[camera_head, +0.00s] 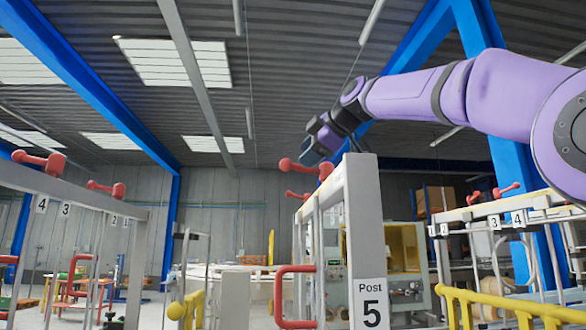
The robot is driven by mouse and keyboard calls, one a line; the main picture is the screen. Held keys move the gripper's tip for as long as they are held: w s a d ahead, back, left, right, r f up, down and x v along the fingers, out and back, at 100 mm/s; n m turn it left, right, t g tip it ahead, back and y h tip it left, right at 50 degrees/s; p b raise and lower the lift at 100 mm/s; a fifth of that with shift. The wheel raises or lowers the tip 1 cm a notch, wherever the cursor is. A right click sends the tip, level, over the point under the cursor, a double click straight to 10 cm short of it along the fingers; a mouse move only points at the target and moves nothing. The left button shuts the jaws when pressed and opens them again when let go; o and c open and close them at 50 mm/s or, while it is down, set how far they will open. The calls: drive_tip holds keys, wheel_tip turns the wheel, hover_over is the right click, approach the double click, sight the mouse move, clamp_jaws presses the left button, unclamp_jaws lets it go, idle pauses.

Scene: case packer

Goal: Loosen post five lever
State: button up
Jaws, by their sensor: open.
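The grey post labelled "Post 5" (366,225) stands upright right of centre. A red lever (312,168) with a round knob sits at its upper left, at the top of the frame rail. A second red lever (297,195) shows lower and farther behind it. A red U-shaped handle (290,296) is fixed lower on the left side of the post. My gripper (316,145), at the end of my purple arm reaching in from the right, is open. In the picture it is just above the top red lever; whether it touches cannot be told.
A rail at left carries more red levers (42,161) with labels 4, 3 and 2. Another labelled rail (500,213) with red levers stands at right. A yellow guard rail (510,305) crosses the lower right. Machinery stands behind Post 5.

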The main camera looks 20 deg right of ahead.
sight(295, 167)
drive_tip(key=x, duration=0.6)
clamp_jaws()
